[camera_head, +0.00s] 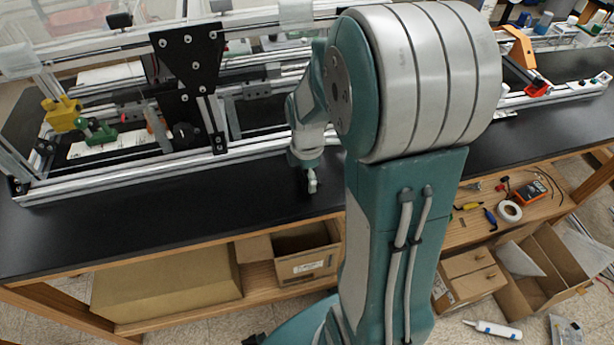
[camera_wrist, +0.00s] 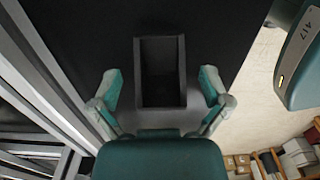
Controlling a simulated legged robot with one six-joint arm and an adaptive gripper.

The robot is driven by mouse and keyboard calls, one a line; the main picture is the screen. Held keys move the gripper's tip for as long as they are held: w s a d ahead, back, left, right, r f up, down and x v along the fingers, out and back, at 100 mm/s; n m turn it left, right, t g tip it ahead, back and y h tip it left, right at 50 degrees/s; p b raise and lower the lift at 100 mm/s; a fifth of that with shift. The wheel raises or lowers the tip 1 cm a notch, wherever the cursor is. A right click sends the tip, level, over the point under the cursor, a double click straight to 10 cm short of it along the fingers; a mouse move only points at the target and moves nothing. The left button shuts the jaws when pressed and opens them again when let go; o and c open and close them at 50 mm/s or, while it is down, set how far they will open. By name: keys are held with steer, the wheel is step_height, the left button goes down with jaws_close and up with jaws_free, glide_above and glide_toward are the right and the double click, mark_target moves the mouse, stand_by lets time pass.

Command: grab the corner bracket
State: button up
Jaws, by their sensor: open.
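The corner bracket (camera_wrist: 161,99), a dark grey, angular piece with raised sides, lies on the black bench top in the wrist view. My gripper (camera_wrist: 161,76) is open, with one finger to the left of the bracket and one to the right. A gap shows on both sides, so neither finger appears to touch it. I cannot tell the height of the fingertips above the bench. In the head view my gripper (camera_head: 310,186) points down over the bench, in front of the frame. I cannot make out the bracket there against the black top.
The aluminium extrusion frame (camera_head: 130,178) runs along the bench behind my gripper; its rails also show at left in the wrist view (camera_wrist: 50,75). The black bench top (camera_head: 200,215) is clear left of my gripper. Cardboard boxes (camera_head: 305,265) sit on the shelf below.

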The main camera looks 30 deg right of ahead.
steer(key=shift+d, duration=0.1)
steer(key=shift+c, duration=0.3)
steer(key=c, duration=1.2)
steer(key=shift+r, duration=0.1)
